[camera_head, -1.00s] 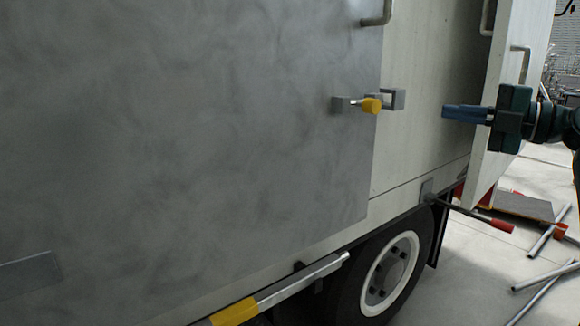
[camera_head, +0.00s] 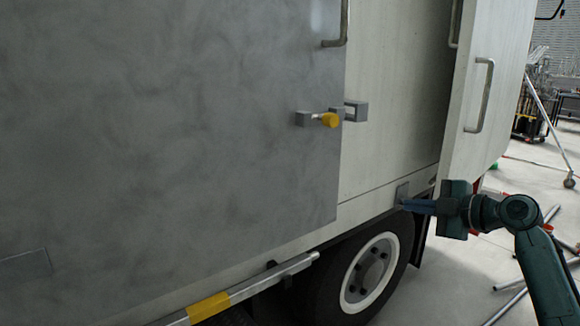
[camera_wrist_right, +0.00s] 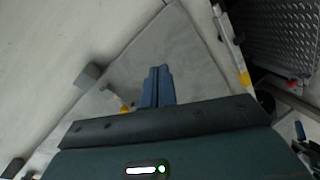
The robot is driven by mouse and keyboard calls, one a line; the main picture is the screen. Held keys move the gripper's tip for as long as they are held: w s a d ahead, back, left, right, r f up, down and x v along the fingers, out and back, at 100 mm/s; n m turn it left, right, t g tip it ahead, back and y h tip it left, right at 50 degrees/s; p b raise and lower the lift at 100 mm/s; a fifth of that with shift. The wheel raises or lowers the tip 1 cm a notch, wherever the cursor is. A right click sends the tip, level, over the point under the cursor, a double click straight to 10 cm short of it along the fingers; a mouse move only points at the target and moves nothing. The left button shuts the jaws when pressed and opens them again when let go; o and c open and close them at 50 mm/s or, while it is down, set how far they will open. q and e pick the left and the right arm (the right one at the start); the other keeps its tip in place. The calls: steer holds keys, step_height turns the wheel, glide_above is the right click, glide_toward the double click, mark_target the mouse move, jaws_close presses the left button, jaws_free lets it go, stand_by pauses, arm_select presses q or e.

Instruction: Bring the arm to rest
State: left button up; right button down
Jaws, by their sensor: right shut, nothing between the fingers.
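My right gripper (camera_head: 412,206) is at the right in the head view, low beside the truck, above the wheel and in front of the open white door's lower part. Its blue fingers are together with nothing between them. They also show shut in the right wrist view (camera_wrist_right: 158,82). My right arm comes in from the lower right. My left gripper is in neither view.
The grey truck door (camera_head: 170,130) fills the left, with a yellow-tipped latch (camera_head: 329,120). The white door (camera_head: 490,100) with a handle stands open at the right. A wheel (camera_head: 368,272) and a side rail (camera_head: 240,293) are below. Metal pipes (camera_head: 510,290) lie on the floor.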

steer(key=s+a+f+m+h+p, duration=0.3)
steer(key=s+f+m+p, duration=0.15)
steer(key=s+f, duration=0.4)
steer(key=s+a+f+m+h+p, duration=0.25)
steer(key=s+f+m, duration=0.25)
steer(key=f, duration=0.7)
arm_select(q)
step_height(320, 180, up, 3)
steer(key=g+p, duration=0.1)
steer(key=p, duration=0.2)
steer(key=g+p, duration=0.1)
steer(key=p, duration=0.2)
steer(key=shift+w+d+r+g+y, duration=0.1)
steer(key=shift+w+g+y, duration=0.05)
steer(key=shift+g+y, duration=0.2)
arm_select(e)
steer(key=s+a+m, duration=0.3)
steer(key=s+m, duration=0.1)
steer(key=s, duration=0.6)
steer(key=s+a+m, duration=0.4)
steer(key=s, duration=0.6)
steer(key=shift+s+g+h, duration=0.3)
steer(key=shift+s+h, duration=0.05)
steer(key=shift+h, duration=0.1)
